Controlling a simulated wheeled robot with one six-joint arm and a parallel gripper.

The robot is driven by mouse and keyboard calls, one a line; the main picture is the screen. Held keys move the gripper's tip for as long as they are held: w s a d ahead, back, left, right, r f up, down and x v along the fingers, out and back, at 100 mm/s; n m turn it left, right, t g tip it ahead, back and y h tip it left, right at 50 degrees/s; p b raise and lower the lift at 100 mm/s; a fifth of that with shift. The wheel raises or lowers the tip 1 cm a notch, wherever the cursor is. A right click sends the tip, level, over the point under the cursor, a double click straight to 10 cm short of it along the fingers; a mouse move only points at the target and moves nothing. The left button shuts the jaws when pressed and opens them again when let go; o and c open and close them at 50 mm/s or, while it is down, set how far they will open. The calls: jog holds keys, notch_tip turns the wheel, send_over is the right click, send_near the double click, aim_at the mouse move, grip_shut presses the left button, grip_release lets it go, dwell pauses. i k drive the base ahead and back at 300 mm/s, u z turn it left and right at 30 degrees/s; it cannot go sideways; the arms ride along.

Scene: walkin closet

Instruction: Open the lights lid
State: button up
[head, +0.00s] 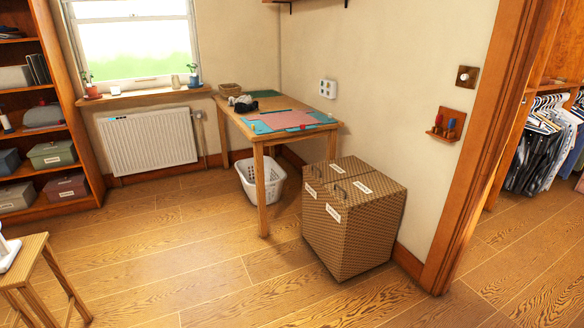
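A brown woven hamper (352,240) stands on the floor in front of the right wall, beside the table. Its top looks split into a back lid (346,162) and a front lid (375,193), and both look shut. White labels are on the top, and two more, an upper one (311,190) and a lower one (333,213), are on the left side. Their writing is too small to read, so I cannot tell which lid is the lights lid. My gripper is not in view.
A wooden table (262,135) with a pink and teal mat stands behind the hamper, a white basket (262,182) under it. A stool (28,262) is at the lower left. A door frame (480,150) rises right of the hamper. The floor (190,250) left of the hamper is clear.

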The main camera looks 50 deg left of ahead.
aim_at(332, 170)
jog(key=u, duration=1.25)
jog(key=i, duration=2)
jog(key=u, duration=0.25)
jog(key=i, duration=1.55)
jog(key=u, duration=0.25)
